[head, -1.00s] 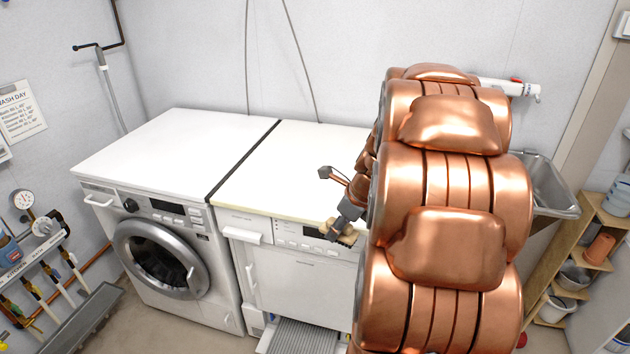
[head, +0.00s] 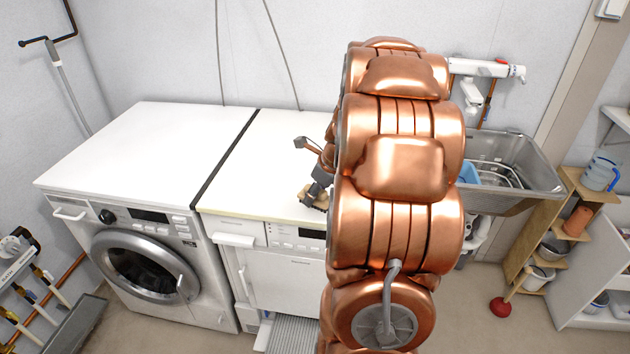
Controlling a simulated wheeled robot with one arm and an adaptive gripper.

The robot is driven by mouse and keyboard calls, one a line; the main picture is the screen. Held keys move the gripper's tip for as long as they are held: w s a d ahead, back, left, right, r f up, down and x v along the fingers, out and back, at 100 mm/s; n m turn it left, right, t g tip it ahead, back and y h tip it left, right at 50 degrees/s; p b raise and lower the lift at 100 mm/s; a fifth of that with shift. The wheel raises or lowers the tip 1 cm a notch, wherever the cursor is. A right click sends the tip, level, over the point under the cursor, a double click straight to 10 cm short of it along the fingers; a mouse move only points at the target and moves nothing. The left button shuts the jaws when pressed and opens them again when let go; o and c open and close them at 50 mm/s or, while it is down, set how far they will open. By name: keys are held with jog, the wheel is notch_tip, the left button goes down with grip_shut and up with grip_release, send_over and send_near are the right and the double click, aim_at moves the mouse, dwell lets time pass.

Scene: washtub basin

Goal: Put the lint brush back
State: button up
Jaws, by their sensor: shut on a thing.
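My gripper (head: 318,190) shows in the head view at the front edge of the white right-hand machine top, beside my copper arm. It is shut on a small tan, wooden-looking thing, which I take to be the lint brush (head: 316,200). Only part of the brush shows below the fingers; my arm and gripper hide the rest. The brush is close to the machine's front edge; I cannot tell whether it touches anything. No holder or resting place for the brush can be made out.
A washing machine (head: 145,262) and a second white machine (head: 285,275) stand side by side with clear tops. A steel sink (head: 540,178) with a blue thing in it is to the right. Wooden shelves (head: 530,245) and a red plunger (head: 501,307) are further right. My arm blocks the middle.

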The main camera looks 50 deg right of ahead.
jog(key=w+d, duration=0.2)
jog(key=w+d+p, duration=0.1)
jog(key=w+d, duration=0.1)
jog(key=w+d+f+p, duration=0.1)
jog(key=w+d, duration=0.1)
jog(key=d, duration=0.1)
jog(key=shift+w, duration=0.3)
jog(key=shift+f+p, duration=0.85)
jog(key=shift+f, duration=0.85)
jog(key=o, duration=1.1)
jog(key=shift+f, duration=0.15)
jog(key=a+b+v, duration=0.1)
jog(key=b+v, duration=0.1)
jog(key=v, duration=1)
jog(key=shift+d+b, duration=0.3)
jog(key=shift+d, duration=0.1)
